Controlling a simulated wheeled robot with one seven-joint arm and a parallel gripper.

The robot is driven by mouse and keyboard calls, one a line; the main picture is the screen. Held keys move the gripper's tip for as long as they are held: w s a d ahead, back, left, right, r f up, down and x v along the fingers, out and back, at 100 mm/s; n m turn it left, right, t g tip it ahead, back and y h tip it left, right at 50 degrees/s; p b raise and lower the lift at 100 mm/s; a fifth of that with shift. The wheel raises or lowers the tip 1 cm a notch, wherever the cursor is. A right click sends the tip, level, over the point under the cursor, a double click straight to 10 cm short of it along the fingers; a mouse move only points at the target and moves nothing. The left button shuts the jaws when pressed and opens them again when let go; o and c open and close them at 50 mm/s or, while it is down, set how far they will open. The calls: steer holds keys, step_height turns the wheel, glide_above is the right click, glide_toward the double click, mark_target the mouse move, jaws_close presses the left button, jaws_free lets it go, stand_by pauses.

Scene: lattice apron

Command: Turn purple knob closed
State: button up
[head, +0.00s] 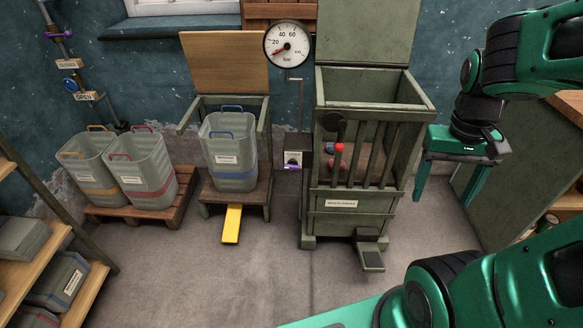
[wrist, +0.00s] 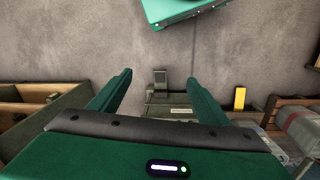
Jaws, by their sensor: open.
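Two purple parts show in the head view. One is a small purple handle (head: 292,167) under a white plate on a dark box, between the middle stand and the green slatted bin. The other is a small purple fitting (head: 67,34) on the wall pipe at the upper left, above a sign reading CLOSED (head: 69,64) and one reading OPEN (head: 85,96). I cannot tell how either is turned. My gripper (head: 444,198) is open and empty, pointing down right of the slatted bin, away from both. In the wrist view my gripper (wrist: 159,77) has its fingers apart over floor.
The green slatted bin (head: 325,222) with a foot pedal (head: 371,258) stands left of my gripper. A gauge (head: 288,44) is above the dark box. A yellow pedal (head: 232,224) and grey tubs (head: 141,168) are further left. The middle floor (head: 200,285) is clear.

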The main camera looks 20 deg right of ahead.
steer(key=w+d+f+n+g+h, duration=0.1)
steer(key=w+d+f+n+h, duration=0.2)
steer(key=w+f, duration=0.35)
steer(key=w+d+f+n+h, duration=0.2)
steer(key=w+f+n+h, duration=0.15)
steer(key=w, duration=0.55)
steer(key=w+a+f+n+t+h, duration=0.1)
steer(key=w+f+n+t+h, duration=0.1)
steer(key=w+f+n+h, duration=0.3)
steer(key=w+a+f+n+t+h, duration=0.1)
steer(key=w+a+n+t, duration=0.15)
steer(key=w, duration=0.45)
steer(key=n+t+y, duration=0.8)
steer(key=n+t, duration=0.6)
steer(key=n, duration=0.8)
glide_toward(293, 167)
steer(key=shift+h, duration=0.25)
steer(key=x, duration=1.1)
steer(key=shift+a+f, duration=0.1)
steer(key=shift+a, duration=0.2)
steer(key=c, duration=1.1)
